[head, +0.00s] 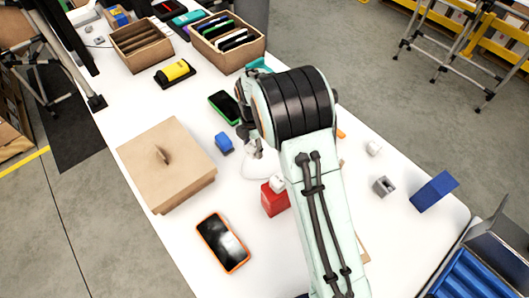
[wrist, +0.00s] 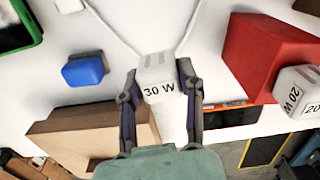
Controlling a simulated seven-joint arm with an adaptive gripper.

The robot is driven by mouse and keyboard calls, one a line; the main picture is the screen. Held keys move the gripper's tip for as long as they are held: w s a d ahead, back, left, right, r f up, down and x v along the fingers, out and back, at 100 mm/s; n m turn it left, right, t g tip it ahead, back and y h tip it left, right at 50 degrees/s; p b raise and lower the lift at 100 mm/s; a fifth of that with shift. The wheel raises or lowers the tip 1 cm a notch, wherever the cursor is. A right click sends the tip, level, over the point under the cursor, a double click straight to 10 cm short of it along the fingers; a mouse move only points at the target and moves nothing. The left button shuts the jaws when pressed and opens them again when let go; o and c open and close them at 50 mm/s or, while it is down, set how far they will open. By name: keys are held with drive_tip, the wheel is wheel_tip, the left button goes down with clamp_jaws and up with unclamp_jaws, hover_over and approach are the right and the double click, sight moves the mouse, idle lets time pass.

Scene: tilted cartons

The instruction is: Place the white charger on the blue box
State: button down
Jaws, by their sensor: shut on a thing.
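A white charger marked "30 W" (wrist: 158,73) is between the two fingers of my gripper (wrist: 160,97) in the wrist view, and the fingers are shut on it. How high it is above the table is hard to tell. In the head view my arm hides most of the gripper. The blue box (head: 434,191) stands tilted near the right edge of the table in the head view, well to the right of my gripper. It is not visible in the wrist view.
A red box (head: 274,200) with another white charger (head: 279,183) on it stands near my arm. A cardboard box (head: 167,165), a small blue block (head: 223,142) and an orange-edged phone (head: 223,242) lie left of it. A grey block (head: 384,186) sits left of the blue box.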

drive_tip(key=shift+r, duration=0.7)
drive_tip(key=s+d+r+m, duration=0.5)
drive_tip(key=d+m, duration=0.1)
drive_tip(key=d, duration=0.7)
drive_tip(key=s+d+r+m, duration=0.45)
drive_tip(key=d+m, duration=0.25)
drive_tip(key=d, duration=0.6)
drive_tip(key=s+d+r+m, duration=0.5)
drive_tip(key=s+d+m, duration=0.1)
drive_tip(key=d, duration=0.7)
hover_over(444, 183)
drive_tip(key=f, duration=0.9)
drive_tip(key=shift+s+a+f, duration=0.1)
drive_tip(key=shift+s+a, duration=0.1)
drive_tip(key=shift+s, duration=0.05)
drive_tip(key=shift+w+d+f, duration=0.25)
drive_tip(key=shift+w+f, duration=0.05)
drive_tip(key=shift+f, duration=1.75)
